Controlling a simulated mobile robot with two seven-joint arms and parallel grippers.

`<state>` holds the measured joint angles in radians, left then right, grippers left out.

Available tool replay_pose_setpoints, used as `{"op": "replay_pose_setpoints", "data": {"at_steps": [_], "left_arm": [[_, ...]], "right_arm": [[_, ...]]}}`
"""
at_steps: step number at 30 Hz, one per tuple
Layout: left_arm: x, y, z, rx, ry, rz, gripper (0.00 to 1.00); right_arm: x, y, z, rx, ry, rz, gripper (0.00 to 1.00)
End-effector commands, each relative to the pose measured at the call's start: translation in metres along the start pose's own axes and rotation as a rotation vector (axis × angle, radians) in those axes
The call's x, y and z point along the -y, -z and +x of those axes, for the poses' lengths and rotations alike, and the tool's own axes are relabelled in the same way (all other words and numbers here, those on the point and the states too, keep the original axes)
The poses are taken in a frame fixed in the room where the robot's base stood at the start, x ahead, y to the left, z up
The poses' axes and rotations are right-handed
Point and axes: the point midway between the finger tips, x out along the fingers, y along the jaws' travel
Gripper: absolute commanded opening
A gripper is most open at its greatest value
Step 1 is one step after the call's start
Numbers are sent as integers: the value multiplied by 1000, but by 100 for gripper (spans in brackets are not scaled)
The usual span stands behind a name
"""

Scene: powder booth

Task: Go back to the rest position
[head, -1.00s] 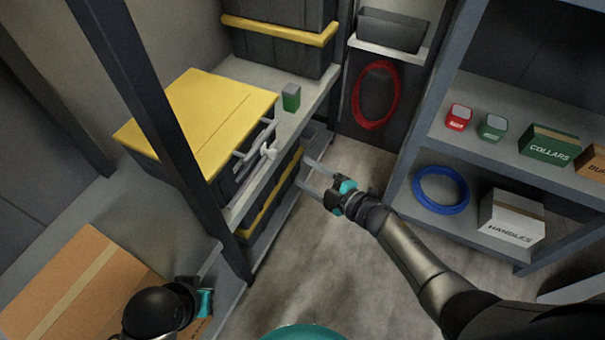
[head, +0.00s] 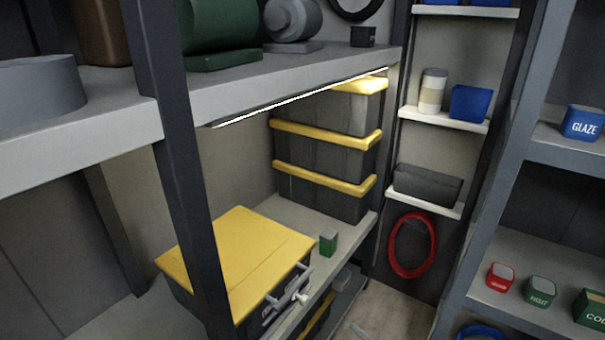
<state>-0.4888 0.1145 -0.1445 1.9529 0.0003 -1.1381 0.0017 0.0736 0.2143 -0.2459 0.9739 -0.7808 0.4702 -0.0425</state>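My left gripper is out of the head view. I see nothing held.
An upper shelf (head: 120,138) with a dark post (head: 190,220) stands close on the left. Stacked dark bins with yellow rims (head: 325,155) stand behind. A red ring (head: 412,245) hangs at the back. A rack (head: 505,255) with small boxes is on the right. Some floor (head: 385,315) shows between.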

Motion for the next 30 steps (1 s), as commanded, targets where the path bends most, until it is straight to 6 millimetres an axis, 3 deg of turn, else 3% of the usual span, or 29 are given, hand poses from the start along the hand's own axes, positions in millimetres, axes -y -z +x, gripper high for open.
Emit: {"op": "replay_pose_setpoints", "data": {"at_steps": [8, 15, 24, 30], "left_arm": [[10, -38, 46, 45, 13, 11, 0], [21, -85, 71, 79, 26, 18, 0], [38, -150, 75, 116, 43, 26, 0], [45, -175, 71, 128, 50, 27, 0]], "right_arm": [[55, -55, -64, 333, 44, 323, 67], [120, -88, -142, 638, 103, 584, 67], [204, -92, -260, 1012, 192, 876, 67], [234, -83, -306, 1150, 229, 979, 67]]}}
